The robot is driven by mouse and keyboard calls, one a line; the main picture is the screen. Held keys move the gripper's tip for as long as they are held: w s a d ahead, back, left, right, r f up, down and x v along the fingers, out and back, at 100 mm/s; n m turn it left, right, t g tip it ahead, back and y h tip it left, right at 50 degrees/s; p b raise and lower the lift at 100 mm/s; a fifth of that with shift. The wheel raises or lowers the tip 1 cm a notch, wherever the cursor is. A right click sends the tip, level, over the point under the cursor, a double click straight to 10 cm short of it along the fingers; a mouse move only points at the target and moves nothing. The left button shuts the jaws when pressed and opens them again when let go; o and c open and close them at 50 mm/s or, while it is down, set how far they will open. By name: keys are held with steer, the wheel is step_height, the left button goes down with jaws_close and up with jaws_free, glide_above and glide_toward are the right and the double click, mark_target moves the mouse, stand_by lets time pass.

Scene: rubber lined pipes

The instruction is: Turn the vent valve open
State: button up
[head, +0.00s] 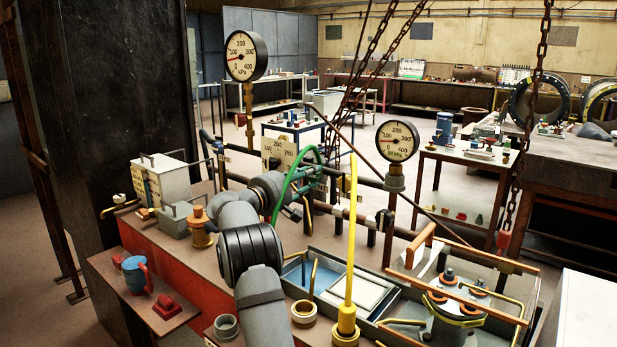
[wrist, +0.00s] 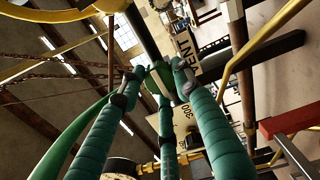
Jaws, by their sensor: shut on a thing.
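My gripper (wrist: 160,84) has long teal ribbed fingers with grey tips, and they are closed around a small green piece, which appears to be the vent valve handle (wrist: 160,76). A tan plate lettered VENT (wrist: 184,50) is right behind the fingertips in the wrist view. In the head view my grey arm reaches over the bench to the pipework, and my gripper (head: 316,180) is at the pipes behind the green hose. The handle is too small and covered there to make out, and its exact turn angle cannot be told.
A green hose (head: 281,185) arches close beside my gripper. A yellow upright rod (head: 352,235) stands to its right. Pressure gauges (head: 397,141) and (head: 245,56) rise on posts either side. Hanging chains (head: 379,50) are behind.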

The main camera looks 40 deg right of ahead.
steer(key=shift+w+r, duration=0.1)
steer(key=o, duration=1.1)
steer(key=shift+o, duration=0.3)
steer(key=v, duration=1.2)
steer(key=x, duration=1.2)
